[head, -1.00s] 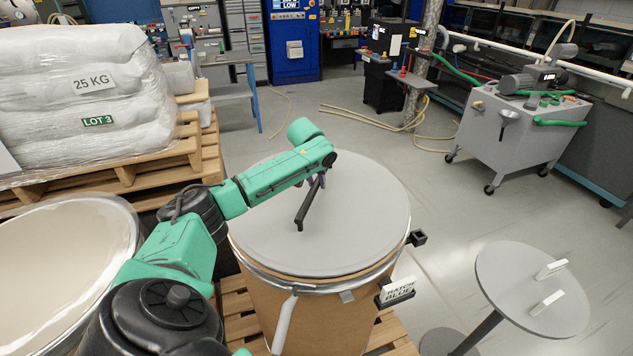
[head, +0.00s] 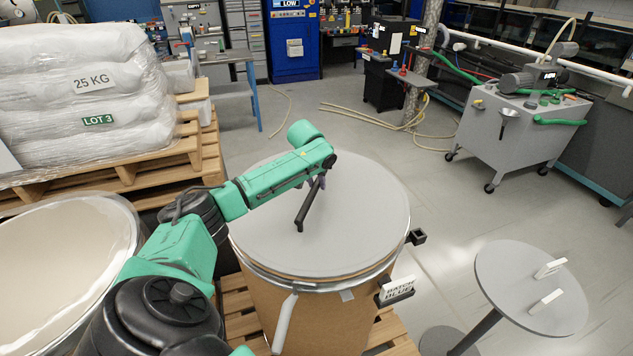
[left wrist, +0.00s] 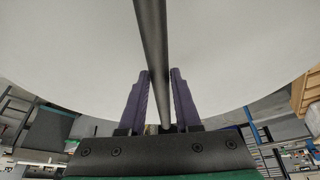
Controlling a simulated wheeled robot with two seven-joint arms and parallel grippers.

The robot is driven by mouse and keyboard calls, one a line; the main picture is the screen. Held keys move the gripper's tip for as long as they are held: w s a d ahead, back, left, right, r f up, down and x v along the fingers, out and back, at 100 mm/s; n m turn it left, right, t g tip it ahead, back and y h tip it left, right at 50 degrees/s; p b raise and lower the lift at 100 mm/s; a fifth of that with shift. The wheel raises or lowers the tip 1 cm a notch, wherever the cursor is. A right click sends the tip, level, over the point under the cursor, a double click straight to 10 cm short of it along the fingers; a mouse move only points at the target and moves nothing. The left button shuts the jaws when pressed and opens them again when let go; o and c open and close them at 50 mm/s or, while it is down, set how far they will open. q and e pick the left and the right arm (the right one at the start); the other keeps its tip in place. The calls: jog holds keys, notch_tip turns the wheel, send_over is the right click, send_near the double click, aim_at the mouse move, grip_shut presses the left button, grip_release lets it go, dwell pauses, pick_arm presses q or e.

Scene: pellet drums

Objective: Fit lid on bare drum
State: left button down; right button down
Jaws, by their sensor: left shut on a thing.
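A grey round lid (head: 365,215) with a dark bar handle (head: 306,208) covers the top of a brown drum (head: 325,320) marked "BATCH BLUE". The lid looks level and lined up with the drum's metal rim; I cannot tell if it is fully seated. My left gripper (head: 318,182) is shut on the handle, its fingertips mostly hidden behind the wrist. In the left wrist view, the purple fingers (left wrist: 160,80) stand on both sides of the handle bar (left wrist: 152,45), above the pale lid (left wrist: 220,60). My right gripper is not in view.
An open drum (head: 50,262) with pale contents stands at left, partly behind my arm. Wrapped sacks (head: 90,95) sit on wooden pallets behind it. A small round table (head: 510,285) with two white pieces stands at right. A grey cart (head: 525,130) stands farther back; floor between is clear.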

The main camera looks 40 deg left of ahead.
pick_arm(q)
jog(key=shift+r, duration=0.1)
dwell(0.3)
jog(key=shift+f, duration=0.25)
jog(key=c, duration=0.5)
grip_release()
jog(key=shift+s+d, duration=0.1)
jog(key=shift+s, duration=0.05)
jog(key=shift+o, duration=1.1)
jog(key=shift+f, duration=0.15)
jog(key=shift+o, duration=1.2)
